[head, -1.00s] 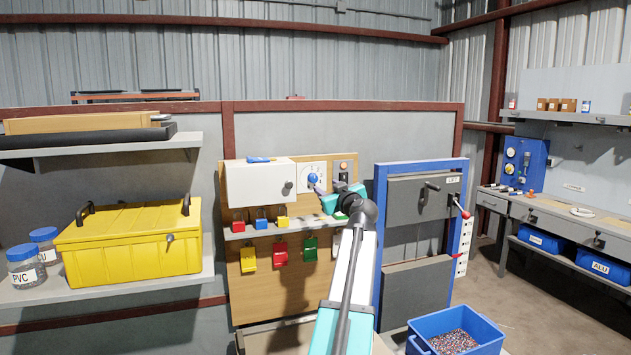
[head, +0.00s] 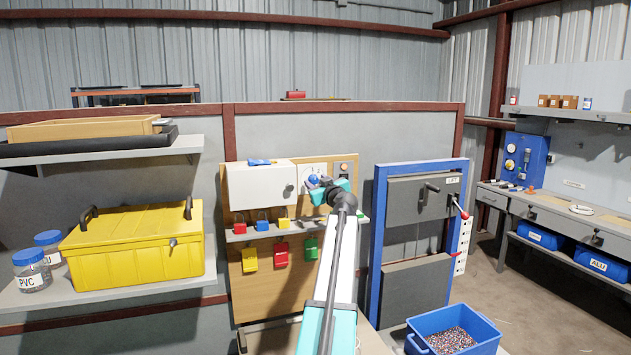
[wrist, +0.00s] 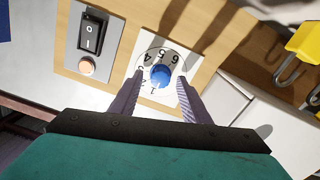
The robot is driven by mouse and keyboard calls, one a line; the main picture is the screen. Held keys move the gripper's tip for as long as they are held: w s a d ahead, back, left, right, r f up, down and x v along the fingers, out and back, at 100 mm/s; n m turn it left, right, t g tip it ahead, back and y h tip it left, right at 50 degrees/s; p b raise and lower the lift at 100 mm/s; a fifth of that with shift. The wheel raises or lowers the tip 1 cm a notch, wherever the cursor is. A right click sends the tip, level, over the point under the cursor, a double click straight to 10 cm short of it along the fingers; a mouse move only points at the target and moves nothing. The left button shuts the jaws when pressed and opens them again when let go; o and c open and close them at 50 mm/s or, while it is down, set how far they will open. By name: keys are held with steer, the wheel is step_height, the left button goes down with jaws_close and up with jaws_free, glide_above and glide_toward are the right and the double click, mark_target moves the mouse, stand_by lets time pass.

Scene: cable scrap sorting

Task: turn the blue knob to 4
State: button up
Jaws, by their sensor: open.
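The blue knob (wrist: 160,75) sits on a white dial plate with printed numbers around it, seen upside down in the wrist view. Which number it points to cannot be told. In the head view the blue knob (head: 313,181) is partly hidden by my gripper (head: 321,184). My gripper (wrist: 160,84) is open in the wrist view, with one finger on each side of the knob and a gap to it on both sides. Whether a finger touches it cannot be told.
A black rocker switch (wrist: 91,32) and an orange button (wrist: 86,66) are beside the dial. A white cabinet (head: 258,188) is left of it. A blue-framed panel (head: 380,240) stands to the right.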

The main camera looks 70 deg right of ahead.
steer(key=shift+w+d, duration=0.35)
steer(key=shift+d, duration=0.1)
steer(key=c, duration=1)
steer(key=shift+a+f, duration=0.15)
steer(key=shift+a, duration=0.4)
steer(key=shift+c, duration=0.2)
steer(key=shift+d, duration=0.35)
steer(key=shift+r, duration=0.2)
steer(key=shift+d, duration=0.1)
